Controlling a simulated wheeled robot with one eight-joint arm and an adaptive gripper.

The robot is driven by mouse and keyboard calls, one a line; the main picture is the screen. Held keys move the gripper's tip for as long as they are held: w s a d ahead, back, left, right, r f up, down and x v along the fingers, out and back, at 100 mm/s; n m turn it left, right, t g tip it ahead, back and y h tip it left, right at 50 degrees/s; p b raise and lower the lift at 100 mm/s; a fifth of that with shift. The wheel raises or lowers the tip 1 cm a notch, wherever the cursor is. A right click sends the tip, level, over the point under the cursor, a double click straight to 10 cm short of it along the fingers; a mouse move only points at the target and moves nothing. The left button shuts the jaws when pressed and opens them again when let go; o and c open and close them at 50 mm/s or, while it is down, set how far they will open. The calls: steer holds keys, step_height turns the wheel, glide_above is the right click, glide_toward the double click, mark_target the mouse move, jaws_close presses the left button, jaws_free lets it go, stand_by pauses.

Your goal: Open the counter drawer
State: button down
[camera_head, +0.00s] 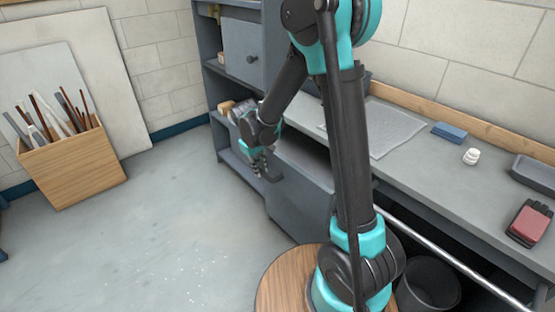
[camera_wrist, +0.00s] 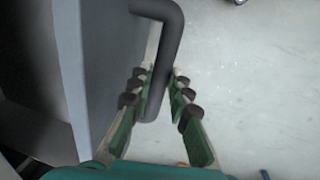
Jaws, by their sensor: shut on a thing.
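The counter drawer has a grey front (camera_head: 298,205), below the worktop in the head view. The front stands out from the counter, with a dark recess behind its top edge, so the drawer looks partly open. In the wrist view the grey front (camera_wrist: 95,60) fills the left side, with a dark bent bar handle (camera_wrist: 168,45) on it. My gripper (camera_head: 264,170) is at the upper left part of the front. In the wrist view my gripper (camera_wrist: 158,85) has its fingers on either side of the handle, shut on it. My arm hides part of the drawer in the head view.
The worktop (camera_head: 430,165) holds a blue block (camera_head: 449,132), a white roll (camera_head: 471,156) and a tray (camera_head: 535,174). A wooden crate of sticks (camera_head: 72,168) stands at left. The floor at left is clear.

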steer(key=s+a, duration=0.4)
steer(key=a, duration=0.2)
steer(key=shift+s+a, duration=0.2)
steer(key=shift+s, duration=0.05)
steer(key=c, duration=1.4)
jaws_free()
steer(key=r, duration=0.4)
steer(key=s+a+r, duration=0.1)
steer(key=r, duration=0.6)
steer(key=shift+s+a+r, duration=0.2)
steer(key=shift+a+r, duration=0.15)
steer(key=shift+r, duration=0.05)
